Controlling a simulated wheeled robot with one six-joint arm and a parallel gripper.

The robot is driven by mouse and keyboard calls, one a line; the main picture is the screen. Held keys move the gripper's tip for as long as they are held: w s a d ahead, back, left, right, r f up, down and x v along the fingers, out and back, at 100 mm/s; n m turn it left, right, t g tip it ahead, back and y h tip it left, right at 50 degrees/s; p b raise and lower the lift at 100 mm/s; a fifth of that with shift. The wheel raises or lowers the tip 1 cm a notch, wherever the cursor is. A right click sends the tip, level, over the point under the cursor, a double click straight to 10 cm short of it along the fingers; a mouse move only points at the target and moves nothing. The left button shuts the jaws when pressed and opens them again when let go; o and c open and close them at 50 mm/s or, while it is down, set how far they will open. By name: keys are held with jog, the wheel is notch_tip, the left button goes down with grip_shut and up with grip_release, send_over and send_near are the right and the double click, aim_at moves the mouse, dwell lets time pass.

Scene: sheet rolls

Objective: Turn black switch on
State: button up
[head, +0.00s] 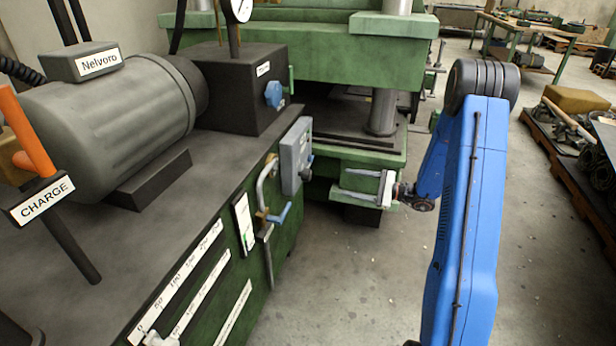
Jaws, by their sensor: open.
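My gripper (340,181) is at the end of the blue arm, to the right of the box and a little lower in the picture. Its two light fingers point left and are apart, with nothing seen between them. A gap shows between the fingertips and the knob.
A curved pipe with a blue lever (279,215) sits below the box. The cabinet top holds a grey motor (110,125), a black block (245,92) with a blue knob, and an orange handle (28,135). A green press (320,50) stands behind. Floor (350,285) in front is clear.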

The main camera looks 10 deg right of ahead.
aim_at(310, 176)
jog(key=x, duration=1.6)
jog(key=shift+w+a, duration=0.15)
jog(key=shift+a, duration=0.15)
jog(key=c, duration=1.1)
